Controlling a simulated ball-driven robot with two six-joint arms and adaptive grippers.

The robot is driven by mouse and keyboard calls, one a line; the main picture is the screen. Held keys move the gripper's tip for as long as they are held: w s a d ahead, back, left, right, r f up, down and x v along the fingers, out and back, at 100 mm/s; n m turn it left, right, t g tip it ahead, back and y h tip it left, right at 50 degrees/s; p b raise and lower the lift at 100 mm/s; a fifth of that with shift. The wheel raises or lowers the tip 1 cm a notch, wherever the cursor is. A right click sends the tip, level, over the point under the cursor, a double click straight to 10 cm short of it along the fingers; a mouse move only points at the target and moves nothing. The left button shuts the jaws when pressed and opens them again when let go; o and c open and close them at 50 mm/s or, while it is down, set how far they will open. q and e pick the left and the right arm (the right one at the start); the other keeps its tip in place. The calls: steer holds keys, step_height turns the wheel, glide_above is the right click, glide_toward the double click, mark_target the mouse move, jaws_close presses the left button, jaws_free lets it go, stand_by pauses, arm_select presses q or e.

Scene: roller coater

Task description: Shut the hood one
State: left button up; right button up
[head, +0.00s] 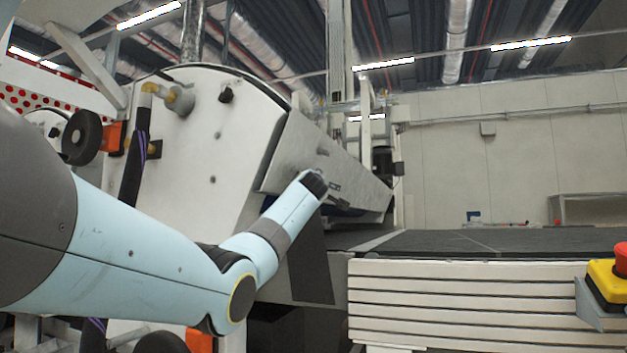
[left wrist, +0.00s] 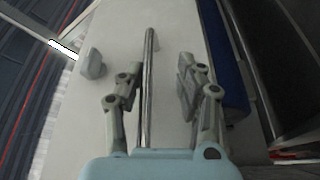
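The hood (head: 300,155) is a grey metal cover on the side of the big white machine, sloping down to the right above the dark conveyor. A dark gap shows under its lower edge. My left arm reaches to it, and my left gripper (head: 334,187) is at its face, small and partly hidden behind my wrist. In the left wrist view, a straight metal handle bar (left wrist: 149,45) runs along the pale hood panel (left wrist: 168,20). My left gripper (left wrist: 155,82) is open, with one finger on each side of the bar, apart from it. My right gripper is in neither view.
The white machine body (head: 215,150) stands left of the hood. A dark conveyor belt (head: 470,243) with a pale slatted side (head: 460,300) extends right. A yellow box with a red button (head: 608,280) is at the far right. Above the belt is free room.

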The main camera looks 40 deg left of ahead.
arm_select(q)
steer(key=shift+w, duration=0.1)
stand_by(0.5)
steer(key=shift+d, duration=0.2)
steer(key=v, duration=1.2)
steer(key=shift+a+f, duration=0.1)
steer(key=shift+a, duration=0.1)
